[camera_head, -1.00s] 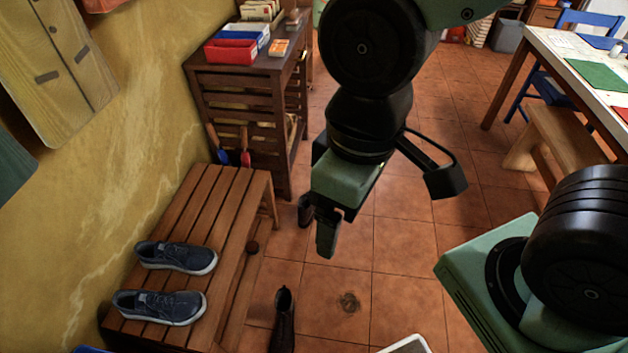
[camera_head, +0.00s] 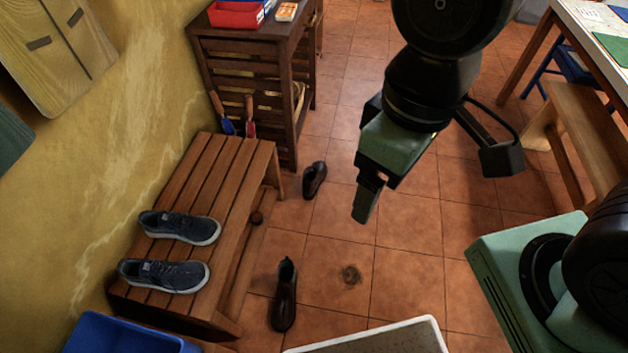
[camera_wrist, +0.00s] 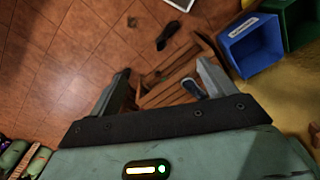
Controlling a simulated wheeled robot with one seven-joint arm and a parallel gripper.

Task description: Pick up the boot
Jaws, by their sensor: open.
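Two dark brown boots stand on the tiled floor in the head view. The nearer boot (camera_head: 285,296) is right of the bench's front end. The farther boot (camera_head: 314,180) is by the bench's far end. One boot (camera_wrist: 168,35) also shows in the wrist view, beyond the fingers and past the bench. My gripper (camera_head: 368,198) hangs above the floor, right of both boots and apart from them. In the wrist view my gripper (camera_wrist: 163,70) has its fingers wide apart with nothing between them.
A slatted wooden bench (camera_head: 222,185) at left holds two blue sneakers (camera_head: 180,227). A blue bin (camera_head: 120,336) and a white tray (camera_head: 395,338) lie at the front. A dark wooden cabinet (camera_head: 250,70) stands behind. Floor right of the boots is clear.

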